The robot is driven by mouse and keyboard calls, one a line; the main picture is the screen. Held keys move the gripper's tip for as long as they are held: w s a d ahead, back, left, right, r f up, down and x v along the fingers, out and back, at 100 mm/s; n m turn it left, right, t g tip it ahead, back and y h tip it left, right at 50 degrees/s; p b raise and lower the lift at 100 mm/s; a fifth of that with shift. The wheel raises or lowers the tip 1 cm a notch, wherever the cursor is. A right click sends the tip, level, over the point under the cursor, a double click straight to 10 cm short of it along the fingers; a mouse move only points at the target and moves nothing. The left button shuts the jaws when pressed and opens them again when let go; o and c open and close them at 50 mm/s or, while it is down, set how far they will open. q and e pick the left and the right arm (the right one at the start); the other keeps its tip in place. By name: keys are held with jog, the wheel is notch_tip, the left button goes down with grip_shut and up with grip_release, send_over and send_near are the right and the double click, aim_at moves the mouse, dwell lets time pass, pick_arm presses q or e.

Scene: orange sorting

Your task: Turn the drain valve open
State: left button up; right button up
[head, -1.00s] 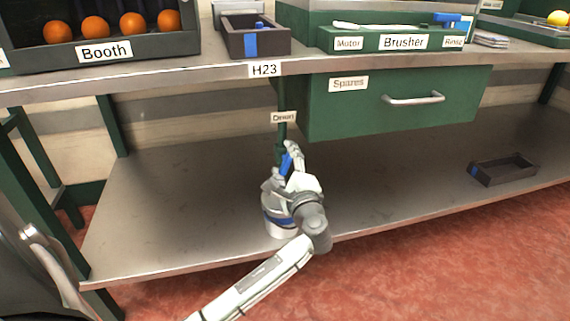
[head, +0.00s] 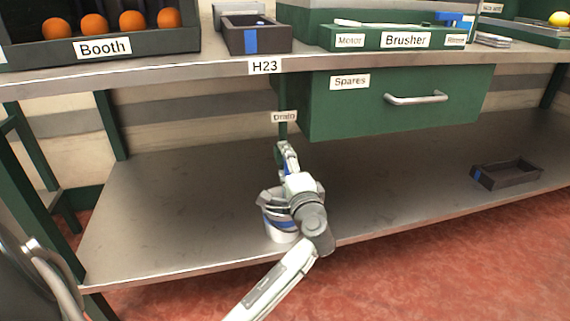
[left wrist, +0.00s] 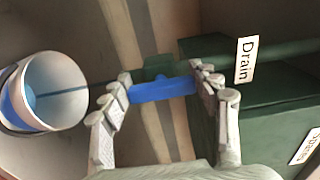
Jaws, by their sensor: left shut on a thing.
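The blue drain valve handle (left wrist: 162,90) lies across between the fingers of my left gripper (left wrist: 163,88) in the left wrist view, and the gripper is shut on it. The green valve body (left wrist: 158,66) shows just behind the handle. In the head view my left gripper (head: 286,150) is under the shelf at the drain pipe (head: 283,131), below the Drain label (head: 284,116), and mostly hides the handle. A white bucket (head: 281,234) stands below it; its blue inside shows in the left wrist view (left wrist: 42,92). My right gripper is not in view.
A green Spares drawer (head: 400,103) hangs close to the right of the pipe. The worktop edge (head: 200,76) is above my gripper. A dark tray (head: 507,175) lies at the right of the lower shelf (head: 150,210). The left part of that shelf is clear.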

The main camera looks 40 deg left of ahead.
pick_arm(q)
jog(key=o, duration=1.2)
jog(key=v, duration=1.2)
jog(key=shift+w, duration=0.1)
